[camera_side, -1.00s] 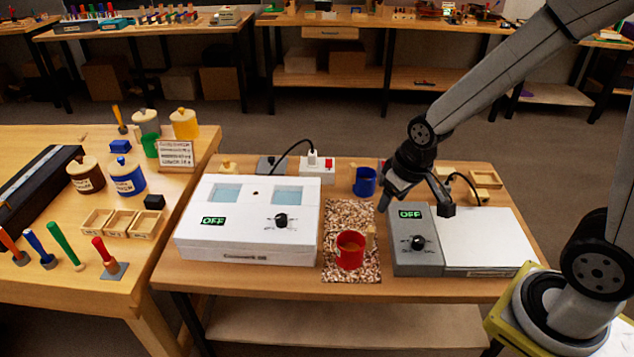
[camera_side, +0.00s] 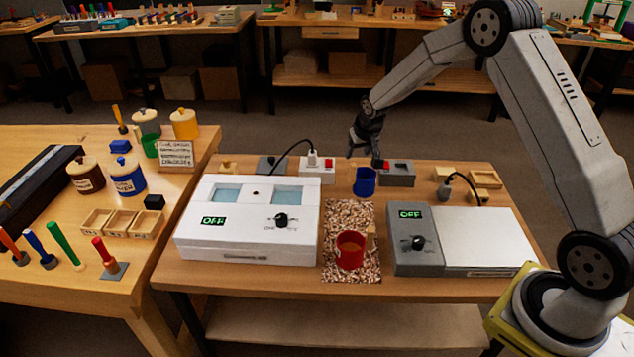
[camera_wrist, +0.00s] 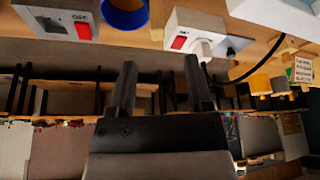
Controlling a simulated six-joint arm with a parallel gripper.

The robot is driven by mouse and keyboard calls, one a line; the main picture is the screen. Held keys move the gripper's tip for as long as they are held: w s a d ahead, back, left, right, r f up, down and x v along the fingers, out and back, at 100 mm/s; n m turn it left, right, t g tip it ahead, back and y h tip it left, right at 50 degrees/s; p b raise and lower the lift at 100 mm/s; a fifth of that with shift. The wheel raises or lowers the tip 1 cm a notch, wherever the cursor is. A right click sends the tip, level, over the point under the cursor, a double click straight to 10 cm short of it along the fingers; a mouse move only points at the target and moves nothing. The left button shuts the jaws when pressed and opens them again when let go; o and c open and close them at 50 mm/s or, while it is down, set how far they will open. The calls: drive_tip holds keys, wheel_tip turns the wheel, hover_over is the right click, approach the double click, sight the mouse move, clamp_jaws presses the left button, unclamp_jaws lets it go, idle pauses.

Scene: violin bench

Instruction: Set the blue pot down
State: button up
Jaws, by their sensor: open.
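The blue pot (camera_side: 364,182) stands upright on the wooden table, behind the speckled mat. In the wrist view part of the blue pot (camera_wrist: 124,14) shows at the top edge, cut off by the frame. My gripper (camera_side: 364,154) is above and behind the pot, apart from it. In the wrist view the two fingers of my gripper (camera_wrist: 160,75) are spread with nothing between them.
A red pot (camera_side: 350,249) stands on the speckled mat (camera_side: 340,212). A white box (camera_side: 248,238) is left of the mat and a grey hot plate unit (camera_side: 416,240) right of it. A white switch box (camera_side: 317,169) and a grey switch box (camera_side: 400,173) flank the blue pot.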

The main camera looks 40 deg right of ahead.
sight(353, 165)
drive_tip(key=shift+x, duration=1.5)
drive_tip(key=shift+w+d, duration=0.1)
drive_tip(key=shift+d, duration=0.15)
drive_tip(key=shift+x, duration=2.55)
clamp_jaws()
